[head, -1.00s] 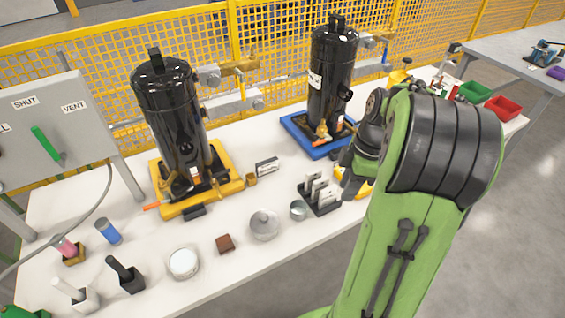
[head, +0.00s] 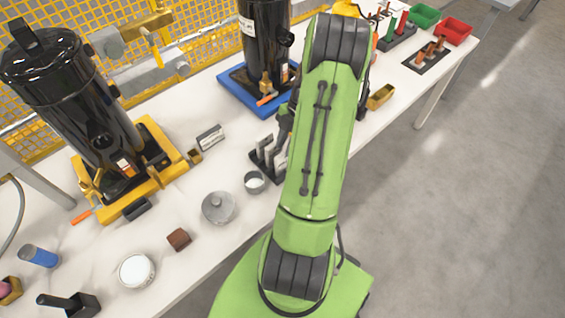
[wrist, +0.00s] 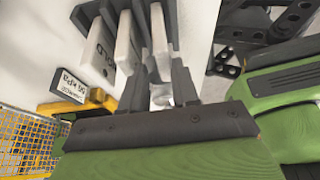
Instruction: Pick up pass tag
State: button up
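White tags stand in a dark rack (head: 262,168), partly hidden by my arm in the head view. In the wrist view, several white tags stand side by side. One, at left (wrist: 101,47), carries lettering too unclear to read surely, and another plain-looking tag (wrist: 127,45) stands beside it. A tag (wrist: 159,38) lies in line with the gap between my fingers. I cannot tell which is the pass tag. My gripper (wrist: 160,88) has its fingers apart, close to that last tag; firm contact does not show. My arm hides the gripper in the head view.
A small lettered block (head: 210,137) and a grey lidded pot (head: 219,207) are near the rack, as is a small metal cup (head: 255,182). Black cylinders stand on a yellow base (head: 150,190) and a blue base (head: 238,88). Bare table lies around the brown block (head: 179,239).

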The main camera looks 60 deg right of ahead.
aim_at(282, 159)
jog(key=x, duration=0.2)
jog(key=b+x, duration=0.1)
jog(key=x, duration=0.3)
jog(key=shift+s, duration=0.25)
grip_shut()
jog(key=shift+r, duration=0.1)
notch_tip(282, 159, up, 10)
jog(key=shift+f+p, duration=0.1)
jog(key=shift+p, duration=1)
